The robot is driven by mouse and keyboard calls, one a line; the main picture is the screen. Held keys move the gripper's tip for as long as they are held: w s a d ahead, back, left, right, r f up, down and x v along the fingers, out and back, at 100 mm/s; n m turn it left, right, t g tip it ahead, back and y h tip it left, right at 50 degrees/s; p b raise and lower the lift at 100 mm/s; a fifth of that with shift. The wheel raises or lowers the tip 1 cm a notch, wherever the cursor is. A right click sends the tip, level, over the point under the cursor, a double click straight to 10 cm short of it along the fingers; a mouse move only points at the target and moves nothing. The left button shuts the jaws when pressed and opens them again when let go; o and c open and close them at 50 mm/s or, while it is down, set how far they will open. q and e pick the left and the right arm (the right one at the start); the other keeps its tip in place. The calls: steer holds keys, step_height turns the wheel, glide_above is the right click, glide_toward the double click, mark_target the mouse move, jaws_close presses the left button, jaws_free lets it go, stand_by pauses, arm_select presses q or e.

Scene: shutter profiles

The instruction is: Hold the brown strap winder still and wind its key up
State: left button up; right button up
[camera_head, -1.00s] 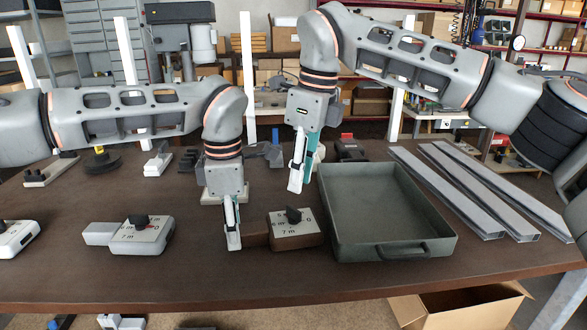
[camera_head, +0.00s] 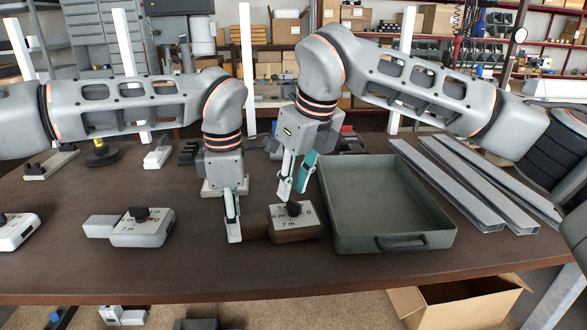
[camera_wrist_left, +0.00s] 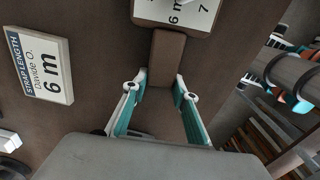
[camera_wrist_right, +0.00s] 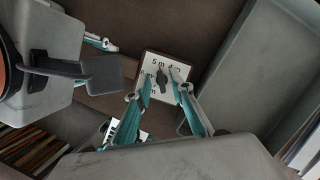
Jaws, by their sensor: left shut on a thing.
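The brown strap winder (camera_head: 297,232) lies on the table left of the tray, its white dial plate facing up. Its dark key (camera_head: 293,209) stands on the plate and also shows in the right wrist view (camera_wrist_right: 162,80). My left gripper (camera_head: 234,236) is shut on the winder's brown tail (camera_wrist_left: 168,58), its fingers on either side. My right gripper (camera_head: 293,196) is open above the dial, fingers pointing down around the key's sides in the right wrist view; I cannot tell whether they touch it. A sign (camera_wrist_left: 42,68) reads "STRAP LENGTH, Davide O., 6 m".
A grey-green tray (camera_head: 340,240) stands close right of the winder. Grey metal profiles (camera_head: 470,185) lie beyond it. A white winder (camera_head: 143,232) lies to the left and another (camera_head: 16,232) at the left edge. Bare table lies in front.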

mark_target(294, 200)
steer(key=shift+f, duration=1.5)
jaws_close()
steer(key=n+g+y, duration=0.1)
steer(key=n, duration=0.5)
steer(key=shift+w, duration=0.1)
arm_select(q)
steer(key=shift+a, duration=0.1)
arm_select(e)
steer(key=n+g, duration=0.1)
steer(key=n, duration=0.2)
steer(key=n+g, duration=0.1)
steer(key=n, duration=0.2)
steer(key=shift+d, duration=0.1)
arm_select(q)
steer(key=shift+f, duration=0.1)
